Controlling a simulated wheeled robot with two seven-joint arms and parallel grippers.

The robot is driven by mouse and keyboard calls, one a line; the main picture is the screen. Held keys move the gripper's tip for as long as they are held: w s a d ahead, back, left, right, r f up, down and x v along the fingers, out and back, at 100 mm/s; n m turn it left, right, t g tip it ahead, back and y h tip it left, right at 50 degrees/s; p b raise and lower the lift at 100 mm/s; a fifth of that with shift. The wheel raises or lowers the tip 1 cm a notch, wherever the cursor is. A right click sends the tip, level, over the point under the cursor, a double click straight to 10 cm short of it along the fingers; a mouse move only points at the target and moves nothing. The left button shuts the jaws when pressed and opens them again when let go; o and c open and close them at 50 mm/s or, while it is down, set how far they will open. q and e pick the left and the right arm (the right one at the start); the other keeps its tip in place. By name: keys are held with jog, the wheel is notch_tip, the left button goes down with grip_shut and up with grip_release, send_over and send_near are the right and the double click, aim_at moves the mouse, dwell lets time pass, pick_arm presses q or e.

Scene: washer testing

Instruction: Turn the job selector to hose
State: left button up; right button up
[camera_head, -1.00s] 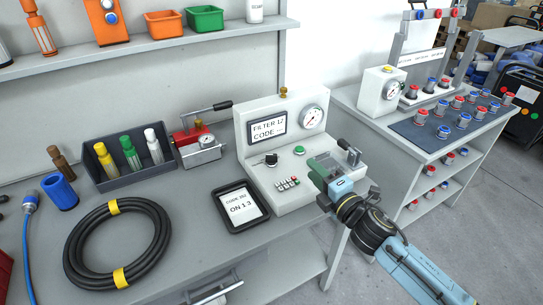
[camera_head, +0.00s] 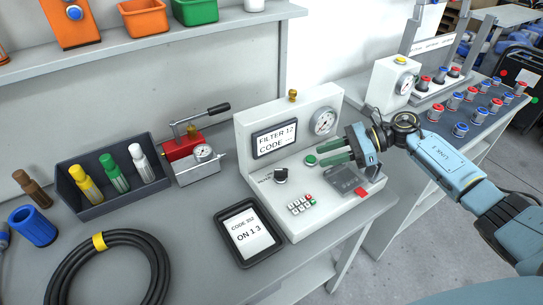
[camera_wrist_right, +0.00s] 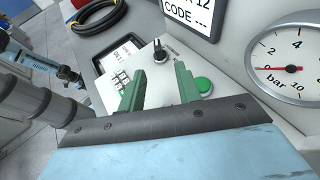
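The job selector, a black knob (camera_head: 281,175), sits on the sloped face of the white test unit (camera_head: 240,137). The knob also shows in the right wrist view (camera_wrist_right: 159,50), beyond the fingertips. My right gripper (camera_head: 323,156) is over the unit's right side, close to the green button (camera_head: 310,160) and apart from the knob. In the right wrist view its green fingers (camera_wrist_right: 158,77) are spread with nothing between them. My left gripper (camera_wrist_right: 76,76) appears small at the left of the right wrist view; its fingers are too small to judge. The knob's label is not readable.
The unit has a display (camera_head: 275,139), a pressure gauge (camera_head: 323,121), a keypad (camera_head: 300,204) and a clear flip cover (camera_head: 346,180). A tablet (camera_head: 249,257) lies in front. A red pump (camera_head: 184,149) and a bottle tray (camera_head: 92,206) stand to the left.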

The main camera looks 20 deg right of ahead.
send_near(284, 170)
jog(key=p+x, duration=0.1)
jog(key=x, duration=0.2)
jog(key=shift+a, duration=0.1)
jog(key=x, duration=0.3)
jog(key=shift+w+a+f, duration=0.1)
jog(key=shift+w+a, duration=0.05)
jog(key=shift+a, duration=0.1)
jog(key=x, duration=0.3)
jog(key=shift+a+f, duration=0.1)
jog(key=shift+a, duration=0.05)
jog(key=shift+w+a+f+p, duration=0.1)
jog(key=shift+w+a+p, duration=0.1)
jog(key=shift+p, duration=0.1)
jog(key=shift+a+f, duration=0.1)
pick_arm(q)
jog(key=shift+g, duration=0.3)
jog(key=s, duration=0.2)
jog(key=s+r, duration=0.1)
jog(key=s, duration=0.1)
jog(key=shift+s+r, duration=0.15)
jog(key=shift+s, duration=0.1)
pick_arm(e)
grip_shut()
